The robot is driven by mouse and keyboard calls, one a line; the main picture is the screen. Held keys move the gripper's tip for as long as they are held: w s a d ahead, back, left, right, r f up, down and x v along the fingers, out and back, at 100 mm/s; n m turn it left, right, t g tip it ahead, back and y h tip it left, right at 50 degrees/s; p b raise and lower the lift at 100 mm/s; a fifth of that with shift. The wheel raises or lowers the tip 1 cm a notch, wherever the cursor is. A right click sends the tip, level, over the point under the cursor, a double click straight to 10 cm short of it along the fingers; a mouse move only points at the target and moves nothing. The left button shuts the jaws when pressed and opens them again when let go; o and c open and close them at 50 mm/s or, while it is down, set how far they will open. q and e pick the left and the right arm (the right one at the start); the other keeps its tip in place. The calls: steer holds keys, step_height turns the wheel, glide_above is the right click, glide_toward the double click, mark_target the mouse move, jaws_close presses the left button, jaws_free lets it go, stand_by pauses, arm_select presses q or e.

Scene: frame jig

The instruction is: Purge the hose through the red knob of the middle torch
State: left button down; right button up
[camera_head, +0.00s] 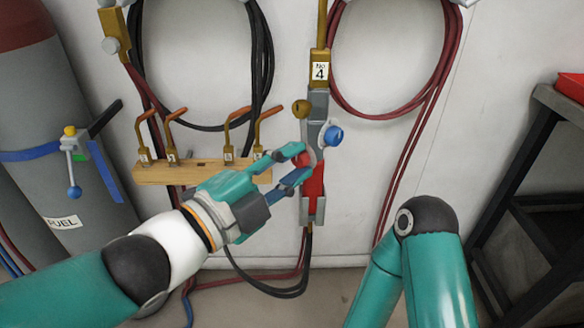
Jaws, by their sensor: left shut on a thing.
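The middle torch (318,106) hangs upright on the wall, with a "No 4" tag (320,71) near its top. It has a blue knob (333,136) on its right side and a red lower part (314,186). The red knob (311,156) is on its left side, partly hidden by my fingers. My left gripper (299,166) reaches in from the left and is shut on the red knob. My right arm shows at the lower right, but its gripper is not in view.
A wooden rack (190,173) with several copper-tipped nozzles stands behind my left gripper. Hoses hang coiled on the wall. Grey cylinders (35,110) stand at the left. A dark metal cart (545,120) with a red tray (571,86) is at the right.

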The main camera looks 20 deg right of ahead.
arm_select(q)
steer(key=shift+f, duration=0.1)
steer(key=c, duration=0.9)
jaws_free()
steer(key=v, duration=1.2)
steer(key=shift+w, duration=0.1)
